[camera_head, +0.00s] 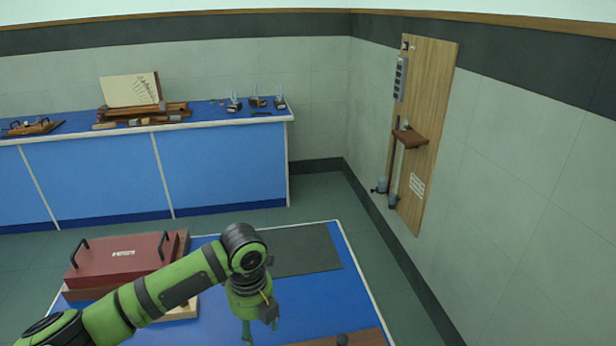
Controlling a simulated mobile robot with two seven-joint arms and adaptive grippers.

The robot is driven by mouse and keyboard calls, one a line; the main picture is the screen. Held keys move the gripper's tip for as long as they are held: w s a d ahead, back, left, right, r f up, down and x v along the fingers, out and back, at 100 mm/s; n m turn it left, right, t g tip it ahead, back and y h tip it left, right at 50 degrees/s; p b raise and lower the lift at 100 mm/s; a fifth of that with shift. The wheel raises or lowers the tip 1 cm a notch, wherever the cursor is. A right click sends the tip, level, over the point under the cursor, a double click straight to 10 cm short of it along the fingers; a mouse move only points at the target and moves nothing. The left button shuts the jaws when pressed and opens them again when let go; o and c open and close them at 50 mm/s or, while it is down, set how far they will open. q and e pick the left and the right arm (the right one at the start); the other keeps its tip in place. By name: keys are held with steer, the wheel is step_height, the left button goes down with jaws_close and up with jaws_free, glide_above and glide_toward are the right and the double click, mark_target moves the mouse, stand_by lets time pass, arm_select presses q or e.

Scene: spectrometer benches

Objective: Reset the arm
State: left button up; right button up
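My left arm, green with dark joints, comes in from the lower left and reaches over the blue table (352,288). Its elbow-like joint is near the picture's middle, and the arm bends down from there. My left gripper (256,322) points down over the table, near the bottom edge of the picture. Its fingertips are small and partly hidden, so I cannot tell whether it is open or shut. I see nothing held in it. My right gripper is not in view.
A dark red box (110,258) with two black handles stands left on the table, behind my arm. A dark mat (305,248) lies flat beyond the gripper. A brown board (360,339) is at the bottom edge. A blue bench (222,168) stands behind; a wooden wall panel (430,130) hangs right.

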arm_select(q)
steer(key=s+d+f+n+t+h, duration=0.2)
steer(key=s+d+f+n+h, duration=0.2)
steer(key=s+d+f+n, duration=0.5)
steer(key=s+a+n+t+y, duration=0.2)
steer(key=s+a+n+y, duration=0.2)
steer(key=s+a+n, duration=1.35)
steer(key=d+f+n+g+b, duration=0.2)
steer(key=d+f+n+b, duration=0.1)
steer(key=f, duration=2.6)
steer(key=s+a+f+g+b, duration=0.1)
steer(key=s+a+f+b, duration=0.1)
steer(key=s+f, duration=1.1)
steer(key=shift+s+a+f, duration=0.25)
steer(key=shift+s+a, duration=0.1)
steer(key=shift+s, duration=0.3)
